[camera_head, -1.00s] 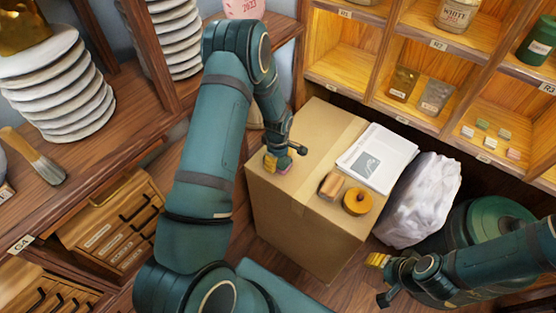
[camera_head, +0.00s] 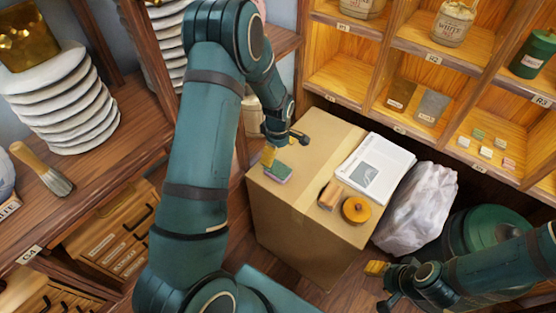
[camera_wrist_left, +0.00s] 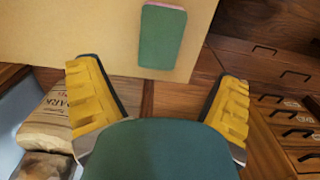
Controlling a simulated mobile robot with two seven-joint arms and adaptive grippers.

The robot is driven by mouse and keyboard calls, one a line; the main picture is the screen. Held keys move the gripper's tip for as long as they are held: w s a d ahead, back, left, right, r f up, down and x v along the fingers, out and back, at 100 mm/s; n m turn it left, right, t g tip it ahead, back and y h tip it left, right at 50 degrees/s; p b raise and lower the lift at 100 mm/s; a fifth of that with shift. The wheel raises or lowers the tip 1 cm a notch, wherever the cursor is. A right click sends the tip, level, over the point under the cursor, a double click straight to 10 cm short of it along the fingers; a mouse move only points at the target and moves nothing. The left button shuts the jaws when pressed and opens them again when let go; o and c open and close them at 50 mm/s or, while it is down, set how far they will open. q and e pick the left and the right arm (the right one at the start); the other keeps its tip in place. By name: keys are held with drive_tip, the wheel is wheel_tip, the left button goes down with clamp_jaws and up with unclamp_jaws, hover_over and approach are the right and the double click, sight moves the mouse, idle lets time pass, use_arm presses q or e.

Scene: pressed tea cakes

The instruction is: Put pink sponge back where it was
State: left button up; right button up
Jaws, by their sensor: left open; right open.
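The sponge (camera_head: 278,173) lies on the near left part of the top of a cardboard box (camera_head: 310,225). Its upper face is green and a pink layer shows along its edge. In the left wrist view the sponge (camera_wrist_left: 161,37) lies near the box's edge, ahead of the fingers and apart from them. My left gripper (camera_head: 270,155) is open and empty, just above and beside the sponge; its yellow fingers (camera_wrist_left: 158,98) are spread wide in the left wrist view. My right gripper (camera_head: 378,280) is open at the lower right, apart from the box.
A wooden block (camera_head: 329,194), a round yellow object (camera_head: 356,209) and a paper stack (camera_head: 375,166) share the box top. A white plastic bag (camera_head: 417,207) stands right of the box. Shelf cubbies (camera_head: 340,75) rise behind. Plates (camera_head: 70,110) and a brush (camera_head: 42,169) are at left.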

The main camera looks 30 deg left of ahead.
use_arm(q)
drive_tip(key=s+d+f+m, duration=0.1)
drive_tip(key=s+d+m, duration=0.1)
drive_tip(key=d, duration=0.1)
drive_tip(key=s+d+f+m+h, duration=0.1)
drive_tip(key=s+d+m, duration=0.1)
drive_tip(key=d, duration=0.2)
drive_tip(key=s+d+f+m+h, duration=0.1)
drive_tip(key=s+d+m, duration=0.1)
drive_tip(key=d, duration=0.1)
drive_tip(key=shift+s+d+f+m+t, duration=0.1)
drive_tip(key=shift+d+f+m+t, duration=0.2)
drive_tip(key=shift+d, duration=0.05)
drive_tip(key=s+d+f+m+t+h, duration=0.1)
drive_tip(key=s+d+m, duration=0.8)
drive_tip(key=s+d, duration=0.2)
drive_tip(key=shift+s+d+f+h, duration=0.15)
drive_tip(key=shift+d+h, duration=0.05)
drive_tip(key=shift+h, duration=0.2)
